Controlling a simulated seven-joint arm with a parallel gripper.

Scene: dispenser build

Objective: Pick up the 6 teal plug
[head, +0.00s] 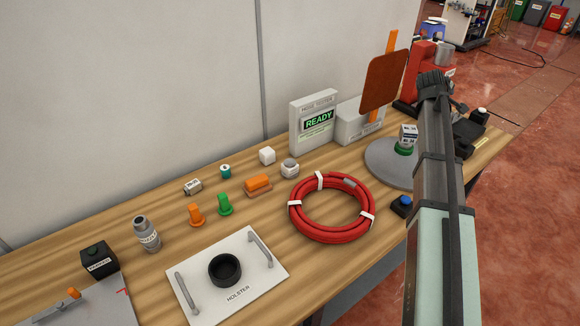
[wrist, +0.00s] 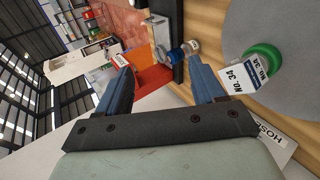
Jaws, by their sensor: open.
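A small teal plug (head: 225,171) with a pale top stands on the wooden bench towards the back wall, left of a white cube. The "6" marking is too small to read. My gripper (head: 434,84) is far to its right, raised over the bench's right part. In the wrist view my gripper (wrist: 158,65) shows two blue fingers spread apart with nothing held between them. The teal plug does not show in the wrist view.
A red hose coil (head: 332,236), a HOLSTER plate (head: 205,287), orange plug (head: 196,214) and green plug (head: 225,204) lie in front. The READY hose tester (head: 313,138) stands behind. A round grey disc (head: 382,172) bears a labelled green-based item (head: 405,149) near my arm.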

